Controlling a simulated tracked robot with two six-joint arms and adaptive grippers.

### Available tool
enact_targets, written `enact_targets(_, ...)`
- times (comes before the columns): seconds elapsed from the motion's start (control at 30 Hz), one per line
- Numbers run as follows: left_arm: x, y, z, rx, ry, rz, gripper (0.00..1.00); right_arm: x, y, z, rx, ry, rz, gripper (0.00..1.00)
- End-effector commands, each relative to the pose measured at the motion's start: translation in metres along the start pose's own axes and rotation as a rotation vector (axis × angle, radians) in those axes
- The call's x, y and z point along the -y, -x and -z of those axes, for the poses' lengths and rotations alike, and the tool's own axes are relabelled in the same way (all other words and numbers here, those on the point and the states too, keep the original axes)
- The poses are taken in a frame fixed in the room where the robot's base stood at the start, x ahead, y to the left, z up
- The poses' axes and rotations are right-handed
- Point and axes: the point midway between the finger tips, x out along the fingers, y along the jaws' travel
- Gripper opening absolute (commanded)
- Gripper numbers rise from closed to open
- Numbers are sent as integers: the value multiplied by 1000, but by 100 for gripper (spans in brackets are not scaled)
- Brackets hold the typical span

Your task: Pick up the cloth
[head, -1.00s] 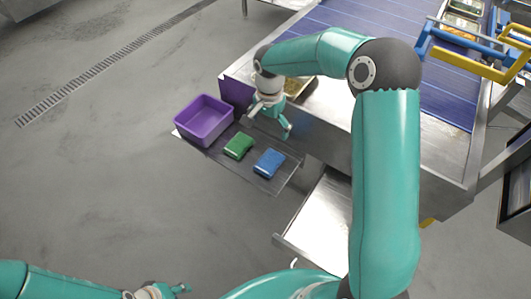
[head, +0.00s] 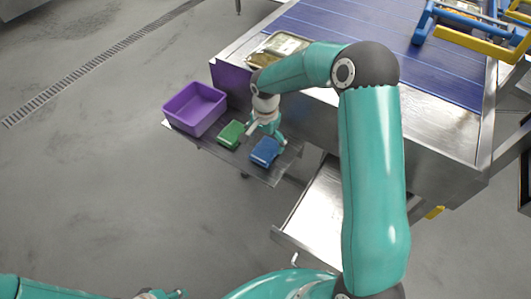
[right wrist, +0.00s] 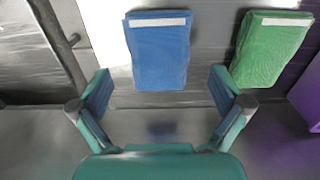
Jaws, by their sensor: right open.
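A folded blue cloth (head: 264,151) lies on a metal shelf (head: 270,176). A folded green cloth (head: 230,134) lies to its left on the same shelf. In the right wrist view the blue cloth (right wrist: 160,50) is ahead of the fingers, a little left of centre, and the green cloth (right wrist: 270,48) is to its right. My right gripper (head: 266,136) is over the shelf by the cloths. Its fingers (right wrist: 160,100) are spread wide with nothing between them. My left gripper (head: 165,295) shows only partly at the bottom edge, and its jaws are unclear.
A purple bin (head: 194,108) stands at the shelf's left end, beside the green cloth. A steel conveyor table with a blue belt (head: 340,30) rises behind the shelf, with a food tray (head: 280,47) on its edge. A metal drawer (head: 316,205) is at the shelf's right.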

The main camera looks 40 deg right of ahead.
Motion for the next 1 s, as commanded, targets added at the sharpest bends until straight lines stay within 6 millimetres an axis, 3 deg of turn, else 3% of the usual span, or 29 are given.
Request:
enact_targets(0.03,2,-7,0,0,0,0,40,-1,-12,-1,1,-1,-2,100)
enact_targets(0.2,6,-15,0,0,0,0,40,-1,-32,-1,2,-1,-1,100)
enact_targets(0.47,5,-14,0,0,0,0,40,-1,-33,-1,1,0,1,100)
enact_targets(0.8,5,-14,0,0,0,0,40,-1,-32,-1,1,0,1,43)
enact_targets(1.0,5,-14,0,0,0,0,40,-1,-32,-1,1,0,1,43)
